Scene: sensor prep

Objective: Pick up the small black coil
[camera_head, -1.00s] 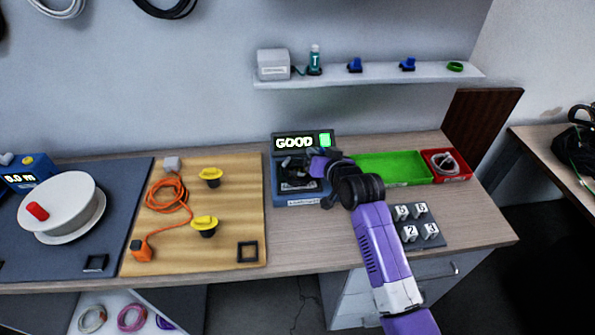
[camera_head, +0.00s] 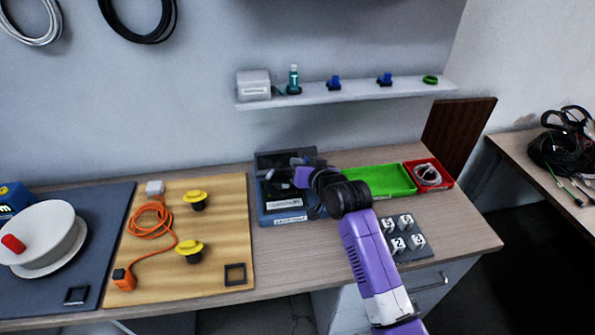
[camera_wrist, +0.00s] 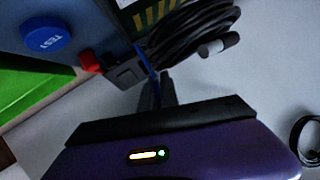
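The small black coil (camera_wrist: 195,32) shows in the wrist view as a bundle of black cable loops with a grey-white plug end at its right. It is beside the blue-grey tester (camera_wrist: 85,20), which has a blue TEST button. In the head view my gripper (camera_head: 298,170) is over the tester (camera_head: 283,219), whose screen is dark. My wrist hides part of the tester, and the coil is hard to make out there.
A green tray (camera_head: 385,181) and a red bin (camera_head: 447,183) with a grey coil stand right of the tester. Numbered white blocks (camera_head: 398,244) are in front. A wooden board (camera_head: 220,255) with yellow-topped pieces lies left. A shelf (camera_head: 350,95) is above.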

